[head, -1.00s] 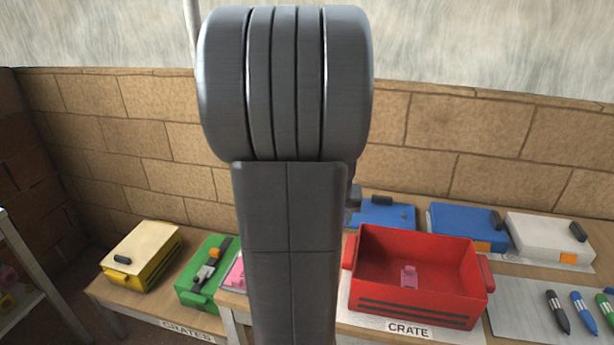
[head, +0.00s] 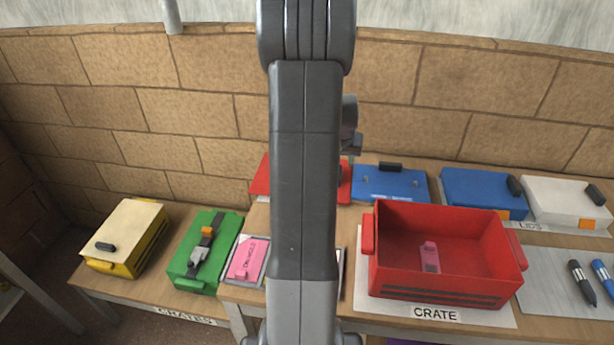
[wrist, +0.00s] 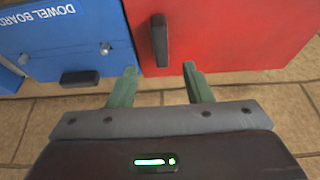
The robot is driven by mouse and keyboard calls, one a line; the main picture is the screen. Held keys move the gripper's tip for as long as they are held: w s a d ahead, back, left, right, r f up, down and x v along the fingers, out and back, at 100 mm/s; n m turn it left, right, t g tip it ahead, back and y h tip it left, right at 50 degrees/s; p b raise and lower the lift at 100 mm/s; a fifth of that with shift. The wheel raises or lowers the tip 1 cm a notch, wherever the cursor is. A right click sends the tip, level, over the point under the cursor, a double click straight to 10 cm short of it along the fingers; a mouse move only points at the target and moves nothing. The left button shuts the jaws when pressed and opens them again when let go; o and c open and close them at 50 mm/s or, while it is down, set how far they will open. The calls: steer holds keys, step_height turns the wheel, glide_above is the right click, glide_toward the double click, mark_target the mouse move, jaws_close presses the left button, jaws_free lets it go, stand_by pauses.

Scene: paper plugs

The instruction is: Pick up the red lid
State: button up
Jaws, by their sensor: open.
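The red lid (head: 261,179) lies flat at the back of the table in the head view, with its middle hidden behind my arm. In the wrist view the red lid (wrist: 235,35) fills the upper right, with a black bar handle (wrist: 160,41) near its left edge. My gripper (wrist: 160,69) is open and empty. Its two green fingers point toward the lid, one on each side of the handle's line, with the handle ahead of the fingertips. I cannot tell the height of the fingers above the lid. The gripper is hidden in the head view.
A blue dowel board lid (wrist: 65,40) lies close beside the red lid on its left in the wrist view. A red crate (head: 440,289) stands in front with a pink piece inside. A brick wall (head: 440,110) rises behind the table.

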steer(key=shift+p+x, duration=0.45)
steer(key=shift+x, duration=3.05)
steer(key=shift+a, duration=0.1)
jaws_close()
